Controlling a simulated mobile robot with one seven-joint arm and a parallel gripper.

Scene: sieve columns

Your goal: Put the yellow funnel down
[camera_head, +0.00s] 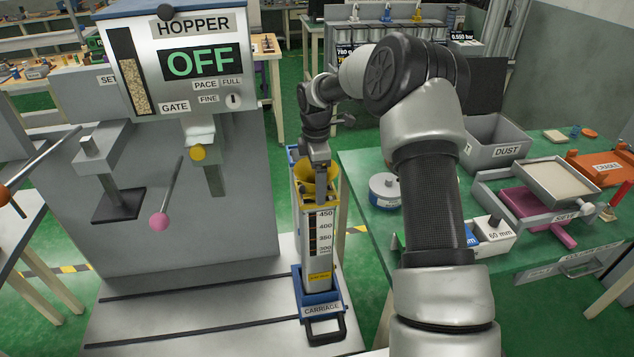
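The yellow funnel (313,190) is at the top of the tall, scaled column (319,255), which stands upright in the blue carriage (322,304). The funnel's lower part is hidden by the column's yellow-edged top, so I cannot tell whether it rests there or hangs just above. My gripper (321,163) points straight down at the funnel, with its fingertips at the funnel's rim. The fingers are small and partly merged with the funnel, so whether they are shut on it is unclear.
The hopper (200,60), reading OFF, stands left of the column, with a pink-knobbed lever (160,219) at its front.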

